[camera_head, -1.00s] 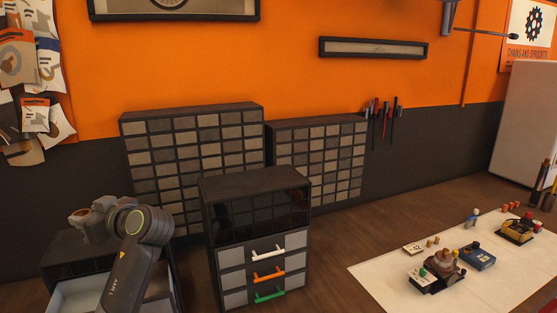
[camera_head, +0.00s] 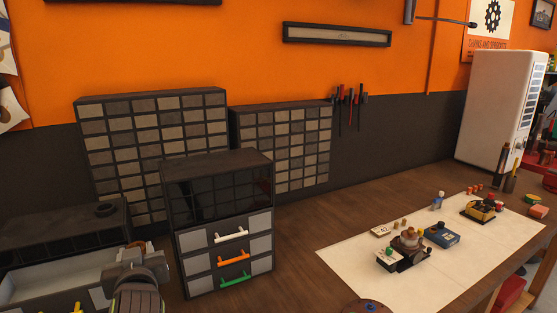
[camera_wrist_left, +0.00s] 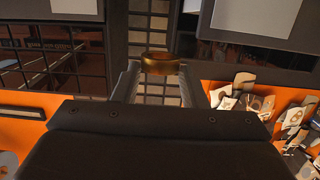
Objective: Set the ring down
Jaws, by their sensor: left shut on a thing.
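A bronze-coloured ring (camera_wrist_left: 160,64) sits between the two fingertips of my left gripper (camera_wrist_left: 160,72) in the left wrist view. The gripper is shut on it, and the ring looks clear of any surface. In the head view my left arm (camera_head: 138,285) is at the bottom left, in front of a low dark cabinet (camera_head: 60,226) with an open pale drawer (camera_head: 55,278). My right gripper is in neither view.
A small cabinet (camera_head: 215,170) with white, orange and green handles stands just right of my left arm. Taller drawer racks (camera_head: 152,95) stand behind. A pale mat (camera_head: 345,257) with several parts lies at right. Bare wood (camera_head: 290,235) lies between.

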